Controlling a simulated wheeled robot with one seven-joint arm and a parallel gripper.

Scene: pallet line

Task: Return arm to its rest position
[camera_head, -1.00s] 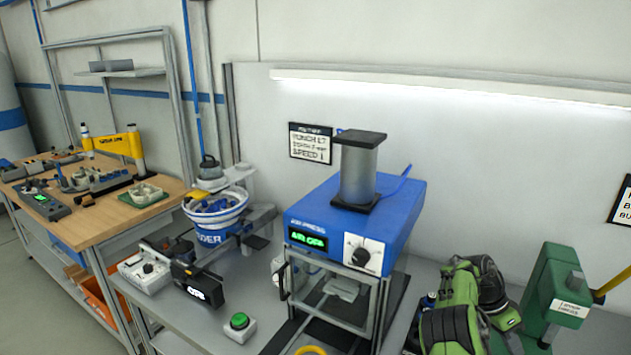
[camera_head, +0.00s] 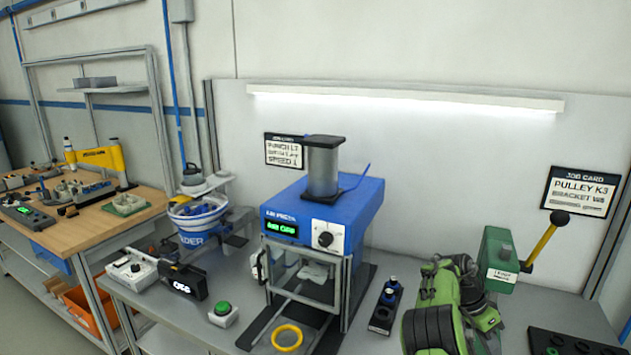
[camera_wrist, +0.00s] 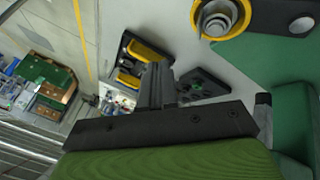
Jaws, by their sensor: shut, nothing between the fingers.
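My green and black arm (camera_head: 437,306) is folded low at the bottom right of the head view, in front of the bench. My gripper (camera_wrist: 157,72) shows in the wrist view as dark fingers together above a black crossbar, with nothing between them. I cannot make out the fingers in the head view. Green casing fills the bottom of the wrist view.
A blue air press (camera_head: 322,212) stands mid-bench, with a green button box (camera_head: 223,314) and yellow ring (camera_head: 287,338) in front. A green hand press (camera_head: 497,259) with a yellow lever stands right of my arm. A feeder bowl (camera_head: 197,214) is left.

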